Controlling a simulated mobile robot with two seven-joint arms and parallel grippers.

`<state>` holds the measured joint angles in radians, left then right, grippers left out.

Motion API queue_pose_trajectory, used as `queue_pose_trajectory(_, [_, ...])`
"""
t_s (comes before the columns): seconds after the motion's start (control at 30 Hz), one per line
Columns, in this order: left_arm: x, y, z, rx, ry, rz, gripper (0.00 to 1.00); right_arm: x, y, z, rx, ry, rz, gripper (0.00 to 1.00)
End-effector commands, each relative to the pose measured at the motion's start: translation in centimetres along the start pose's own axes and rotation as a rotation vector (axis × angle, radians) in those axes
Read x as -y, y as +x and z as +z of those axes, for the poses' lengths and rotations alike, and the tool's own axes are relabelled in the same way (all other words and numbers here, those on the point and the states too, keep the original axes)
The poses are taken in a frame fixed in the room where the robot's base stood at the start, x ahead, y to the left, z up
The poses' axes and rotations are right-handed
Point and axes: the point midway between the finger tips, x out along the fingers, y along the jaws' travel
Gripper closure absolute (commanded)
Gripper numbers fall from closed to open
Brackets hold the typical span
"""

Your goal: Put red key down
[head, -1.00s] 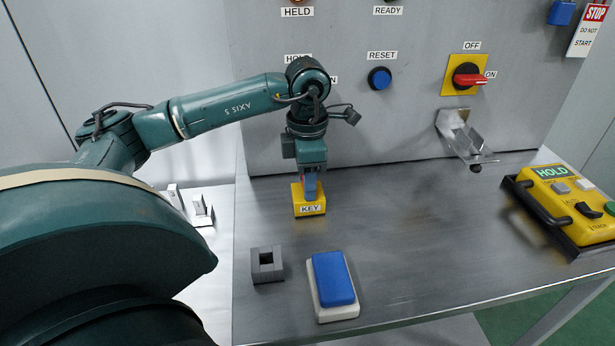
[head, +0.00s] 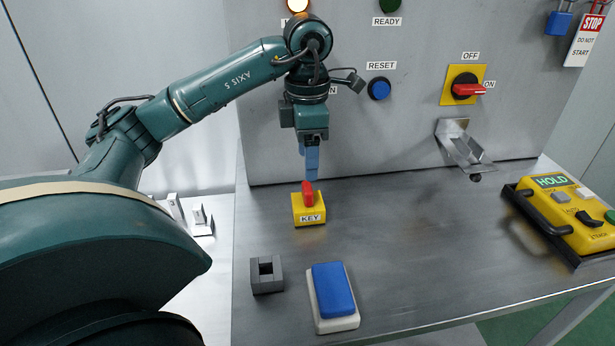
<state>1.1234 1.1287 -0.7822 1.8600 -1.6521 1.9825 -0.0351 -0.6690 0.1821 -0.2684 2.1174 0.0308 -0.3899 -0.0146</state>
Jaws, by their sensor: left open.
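The red key (head: 308,193) stands upright in the yellow block labelled KEY (head: 309,217), on the metal table near the back panel. My left gripper (head: 311,176) points straight down just above the key, with its blue fingers apart from the block. It is open and holds nothing that I can see. My right gripper is not in view.
A grey square socket block (head: 266,276) and a blue pad on a white base (head: 334,292) are at the table's front left. A yellow HOLD pendant (head: 566,214) lies at the right. A metal bracket (head: 463,147) juts from the panel. The table's middle is clear.

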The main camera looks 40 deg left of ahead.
Motion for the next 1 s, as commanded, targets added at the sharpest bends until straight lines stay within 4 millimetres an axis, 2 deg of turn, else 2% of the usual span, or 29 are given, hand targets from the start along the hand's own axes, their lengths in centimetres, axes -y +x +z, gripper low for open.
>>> queue_pose_trajectory(0.03, [0.0,-1.4,0.1,0.003,0.000,0.002,0.39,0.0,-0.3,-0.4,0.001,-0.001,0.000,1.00])
queue_pose_trajectory(0.1, [0.0,-2.6,0.1,0.002,0.000,0.002,0.39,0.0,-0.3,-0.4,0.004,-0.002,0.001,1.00])
queue_pose_trajectory(0.27, [0.0,-4.2,0.0,0.000,-0.002,0.001,0.39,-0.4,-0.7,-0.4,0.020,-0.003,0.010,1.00])
queue_pose_trajectory(0.43, [0.0,-4.5,0.0,-0.001,-0.001,-0.001,0.39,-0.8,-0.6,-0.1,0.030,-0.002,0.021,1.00])
queue_pose_trajectory(1.0, [0.0,-4.4,0.0,-0.002,0.000,-0.001,0.39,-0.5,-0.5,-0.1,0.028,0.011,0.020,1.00])
